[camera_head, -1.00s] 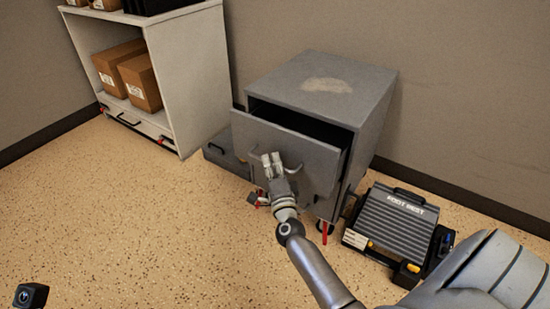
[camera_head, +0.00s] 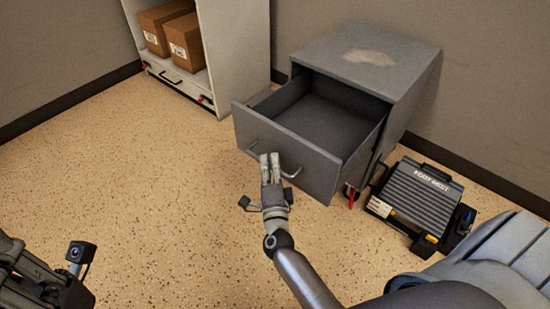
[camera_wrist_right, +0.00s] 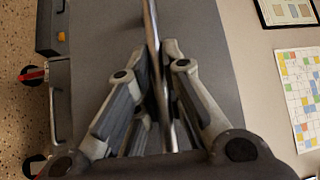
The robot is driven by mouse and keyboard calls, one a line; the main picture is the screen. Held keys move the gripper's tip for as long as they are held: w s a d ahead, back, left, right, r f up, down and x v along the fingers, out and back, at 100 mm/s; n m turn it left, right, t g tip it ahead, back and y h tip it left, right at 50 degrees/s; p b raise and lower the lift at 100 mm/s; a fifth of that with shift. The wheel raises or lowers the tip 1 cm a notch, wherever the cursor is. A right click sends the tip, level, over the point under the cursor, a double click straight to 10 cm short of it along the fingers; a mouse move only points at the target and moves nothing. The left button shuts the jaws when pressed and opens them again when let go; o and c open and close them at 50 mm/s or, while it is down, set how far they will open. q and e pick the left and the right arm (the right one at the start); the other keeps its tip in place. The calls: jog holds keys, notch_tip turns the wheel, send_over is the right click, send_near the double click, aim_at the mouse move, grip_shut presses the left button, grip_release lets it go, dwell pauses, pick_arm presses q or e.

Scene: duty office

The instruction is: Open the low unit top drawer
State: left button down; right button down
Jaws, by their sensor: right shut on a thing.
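The low unit (camera_head: 408,95) is a grey cabinet against the back wall, with a pale worn patch on its top. Its top drawer (camera_head: 290,152) stands pulled well out, and its inside looks empty. My right gripper (camera_head: 270,163) is at the drawer's front, shut on the bar handle (camera_head: 289,173). In the right wrist view the metal handle (camera_wrist_right: 153,50) runs between the two fingers (camera_wrist_right: 160,75). My left gripper (camera_head: 35,280) is at the lower left edge, only partly in frame and away from the unit; its fingertips are not clear.
A foot rest (camera_head: 420,195) stands on the floor right of the unit, close to my right arm. A white shelf (camera_head: 235,45) with cardboard boxes (camera_head: 185,40) stands at the back left. The speckled floor (camera_head: 150,180) in front and left is clear.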

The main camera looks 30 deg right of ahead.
jog(key=shift+a, duration=0.15)
jog(key=c, duration=1.5)
grip_release()
jog(key=shift+s, duration=0.1)
jog(key=v, duration=1.2)
